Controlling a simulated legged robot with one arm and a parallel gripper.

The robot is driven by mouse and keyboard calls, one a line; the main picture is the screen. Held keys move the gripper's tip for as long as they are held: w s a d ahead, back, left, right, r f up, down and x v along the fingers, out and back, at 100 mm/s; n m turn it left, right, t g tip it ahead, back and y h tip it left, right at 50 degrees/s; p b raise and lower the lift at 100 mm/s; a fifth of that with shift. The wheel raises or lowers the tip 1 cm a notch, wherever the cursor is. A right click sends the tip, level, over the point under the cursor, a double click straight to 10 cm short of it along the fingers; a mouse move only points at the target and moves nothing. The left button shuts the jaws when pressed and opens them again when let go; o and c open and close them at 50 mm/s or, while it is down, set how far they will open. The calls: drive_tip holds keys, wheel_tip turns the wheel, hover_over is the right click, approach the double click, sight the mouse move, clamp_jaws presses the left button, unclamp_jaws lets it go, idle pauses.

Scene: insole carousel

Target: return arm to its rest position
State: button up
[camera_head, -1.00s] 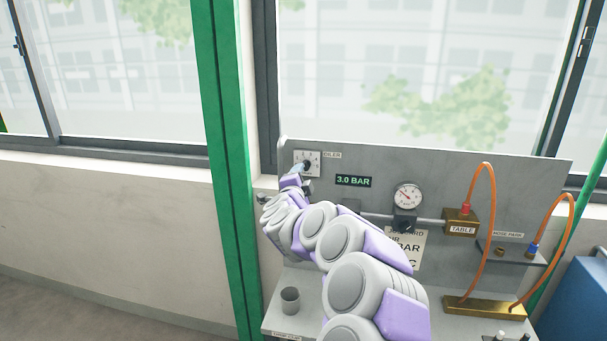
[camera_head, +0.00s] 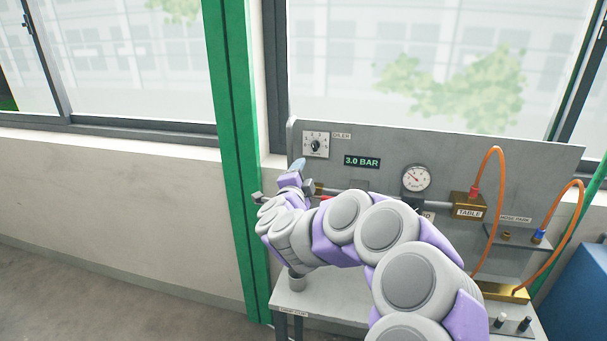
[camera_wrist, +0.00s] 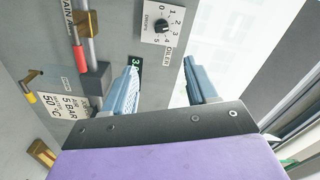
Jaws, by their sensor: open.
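My gripper (camera_head: 297,168) is in front of the left part of the grey panel (camera_head: 450,160), below and left of the oiler dial. In the wrist view my gripper (camera_wrist: 163,92) shows two blue fingers wide apart with nothing between them. The oiler dial (camera_head: 316,146) is a white plate with a black knob, and it also shows in the wrist view (camera_wrist: 163,24). The fingers are apart from the knob. My arm covers the lower middle of the panel.
The panel carries a 3.0 BAR display (camera_head: 362,162), a round gauge (camera_head: 416,177), a brass TABLE block (camera_head: 468,205) and an orange hose (camera_head: 489,165). A green post (camera_head: 236,150) rises left of the panel. A blue box (camera_head: 585,275) stands at right.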

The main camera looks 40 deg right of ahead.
idle(0.4)
drive_tip(key=w+a+r+n+t+y, duration=0.1)
drive_tip(key=w+a+n+t+y, duration=0.1)
drive_tip(key=a+n+y, duration=0.45)
drive_tip(key=w+a+r+n+t+y, duration=0.1)
drive_tip(key=a+n+t+y, duration=0.15)
drive_tip(key=a, duration=0.75)
drive_tip(key=s+a+f+n+g+y, duration=0.2)
drive_tip(key=s+a+n+y, duration=0.2)
drive_tip(key=a, duration=0.4)
drive_tip(key=s+a+f+n+g+y, duration=0.2)
drive_tip(key=s+a+n+y, duration=0.15)
drive_tip(key=a, duration=0.45)
drive_tip(key=s+a+f+n+g, duration=0.2)
drive_tip(key=s+f+n+g, duration=0.15)
drive_tip(key=s, duration=0.45)
drive_tip(key=s+a+f+n+g, duration=0.2)
drive_tip(key=s+f+g, duration=0.15)
drive_tip(key=s, duration=0.45)
drive_tip(key=s+d+f+n+g+h, duration=0.1)
drive_tip(key=s+d+g, duration=0.1)
drive_tip(key=s, duration=0.8)
drive_tip(key=s+d+f+n+g+h, duration=0.1)
drive_tip(key=s+g, duration=0.4)
drive_tip(key=s, duration=0.6)
drive_tip(key=shift+s+d+f+h, duration=0.3)
drive_tip(key=shift+d+f, duration=0.5)
drive_tip(key=shift+d, duration=0.45)
